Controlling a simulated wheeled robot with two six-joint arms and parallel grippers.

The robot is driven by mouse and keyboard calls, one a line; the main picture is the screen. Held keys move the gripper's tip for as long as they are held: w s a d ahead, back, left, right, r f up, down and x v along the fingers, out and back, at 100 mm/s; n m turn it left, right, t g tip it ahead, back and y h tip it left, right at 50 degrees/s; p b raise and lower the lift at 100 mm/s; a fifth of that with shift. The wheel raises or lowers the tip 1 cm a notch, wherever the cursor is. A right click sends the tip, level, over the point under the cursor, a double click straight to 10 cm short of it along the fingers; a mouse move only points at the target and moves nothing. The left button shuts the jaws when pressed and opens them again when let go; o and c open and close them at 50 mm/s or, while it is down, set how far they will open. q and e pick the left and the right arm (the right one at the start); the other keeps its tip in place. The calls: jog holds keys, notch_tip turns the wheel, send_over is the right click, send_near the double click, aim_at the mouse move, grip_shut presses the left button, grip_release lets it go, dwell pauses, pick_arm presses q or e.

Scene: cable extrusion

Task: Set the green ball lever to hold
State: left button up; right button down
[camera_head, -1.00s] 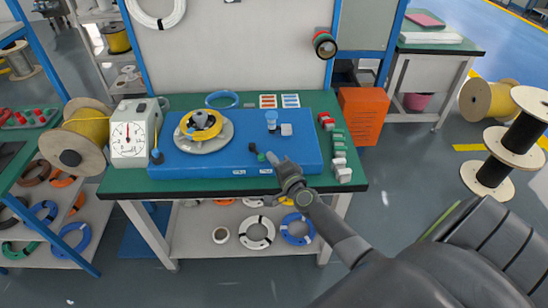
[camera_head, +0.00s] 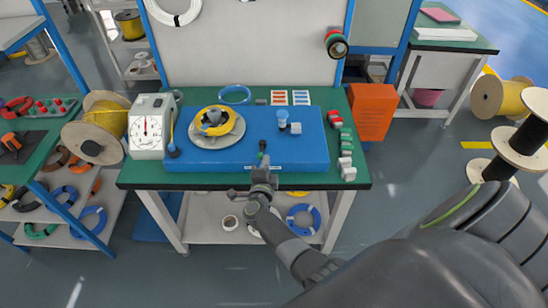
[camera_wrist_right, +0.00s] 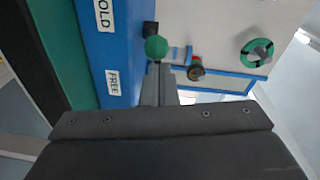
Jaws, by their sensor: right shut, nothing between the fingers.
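The green ball (camera_head: 261,157) of the lever is small and partly hidden by my right gripper in the head view, in front of its dark pivot (camera_head: 262,145). In the right wrist view the green ball (camera_wrist_right: 156,47) shows clearly, just beyond my fingertips. Beside it are the white HOLD label (camera_wrist_right: 103,15) and FREE label (camera_wrist_right: 112,83). My right gripper (camera_head: 262,168) is shut and empty, close to the ball at the blue board's front edge. I cannot tell whether it touches the ball. My left gripper is out of view.
The blue board (camera_head: 312,150) lies on the green bench (camera_head: 360,183). A yellow coil on a round plate (camera_head: 240,131), a white dial box (camera_head: 148,135) and a blue-topped part (camera_head: 282,117) stand nearby. Small blocks (camera_head: 348,173) line the right edge.

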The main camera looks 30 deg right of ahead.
aim_at(257, 157)
jog(key=shift+w+a+f, duration=0.15)
jog(key=shift+w+a, duration=0.1)
jog(key=shift+a, duration=0.2)
jog(key=shift+w+a+b, duration=0.55)
jog(key=shift+w+a, duration=0.2)
jog(key=shift+a, duration=0.2)
jog(key=shift+a+r, duration=0.1)
jog(key=shift+r, duration=0.1)
jog(key=shift+w+a+r, duration=0.15)
jog(key=shift+a+r, duration=0.05)
